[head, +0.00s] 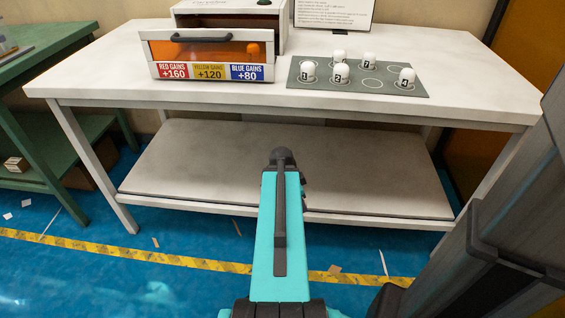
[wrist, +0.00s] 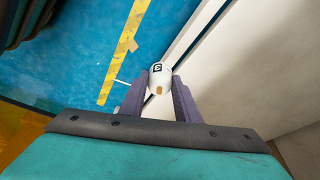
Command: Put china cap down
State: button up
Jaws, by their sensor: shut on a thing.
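In the wrist view my gripper (wrist: 160,84) is shut on a white rounded china cap (wrist: 160,71) marked 3, its two purple-grey fingers on either side of it. Blue floor and a pale edge lie beneath the cap in that view. In the head view my turquoise arm points toward the white table; the held cap and the fingers are hidden there. On the table a grey mat (head: 418,92) with white circle outlines carries several similar numbered white caps (head: 340,73). An empty circle (head: 373,84) shows at the mat's front, between two caps.
The white table (head: 470,75) has a lower shelf (head: 200,160). A box with an orange window (head: 205,52) and coloured gains labels stands left of the mat, a notice (head: 335,13) behind it. A green table (head: 50,50) is at left. Scraps litter the blue floor.

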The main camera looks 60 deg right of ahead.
jog(key=shift+w, duration=0.1)
jog(key=shift+d, duration=0.1)
jog(key=b, duration=0.3)
send_near(311, 187)
jog(key=shift+s+d+f, duration=0.35)
jog(key=shift+s+f, duration=0.15)
dwell(0.5)
jog(key=shift+f+b, duration=0.9)
jog(key=shift+f, duration=0.9)
jog(key=o, duration=1)
jog(key=shift+f, duration=0.1)
jog(key=shift+o, duration=0.2)
